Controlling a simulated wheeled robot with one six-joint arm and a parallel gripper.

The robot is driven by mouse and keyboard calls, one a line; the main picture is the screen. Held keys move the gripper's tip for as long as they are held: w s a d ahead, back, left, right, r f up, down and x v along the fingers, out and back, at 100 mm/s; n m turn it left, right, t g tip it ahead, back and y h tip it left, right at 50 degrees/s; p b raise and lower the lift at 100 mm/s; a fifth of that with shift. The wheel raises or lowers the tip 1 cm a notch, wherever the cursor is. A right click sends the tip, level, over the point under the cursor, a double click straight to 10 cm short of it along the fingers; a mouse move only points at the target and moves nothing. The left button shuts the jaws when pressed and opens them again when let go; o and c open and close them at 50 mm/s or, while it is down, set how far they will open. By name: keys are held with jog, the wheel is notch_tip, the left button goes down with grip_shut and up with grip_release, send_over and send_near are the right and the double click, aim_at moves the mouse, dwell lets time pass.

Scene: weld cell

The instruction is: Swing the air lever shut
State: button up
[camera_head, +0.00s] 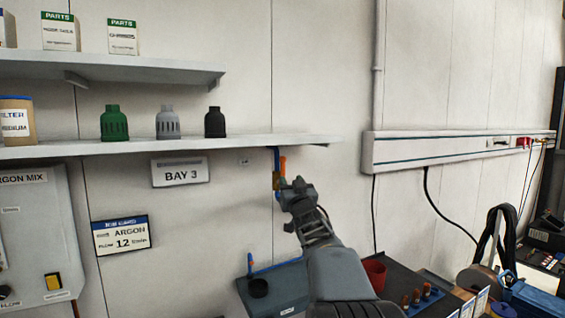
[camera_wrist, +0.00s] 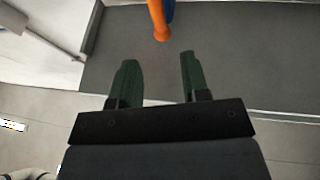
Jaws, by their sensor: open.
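The air lever (camera_head: 283,166) is a short orange handle, upright beside a blue air pipe (camera_head: 276,158) on the wall under the lower shelf. A brass-coloured valve body (camera_head: 277,182) shows just below it, partly hidden by my gripper. My gripper (camera_head: 296,186) is close to the lever, just below and right of it. In the wrist view the orange lever (camera_wrist: 159,22) hangs from the top edge with its rounded end ahead of the fingers, and the blue pipe (camera_wrist: 169,10) is behind it. My gripper (camera_wrist: 157,76) is open, with nothing between its two dark green fingers.
The lower shelf (camera_head: 270,142) with several nozzle-like cups runs just above the lever. A BAY 3 sign (camera_head: 180,171) is on the wall to the left. A bench (camera_head: 400,288) with a red cup (camera_head: 374,272) is below right.

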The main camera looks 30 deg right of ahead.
aim_at(283, 166)
jog(key=p+x, duration=0.4)
jog(key=x, duration=0.6)
jog(key=shift+w+p, duration=0.1)
jog(key=shift+p, duration=0.3)
jog(key=shift+c, duration=0.2)
grip_shut()
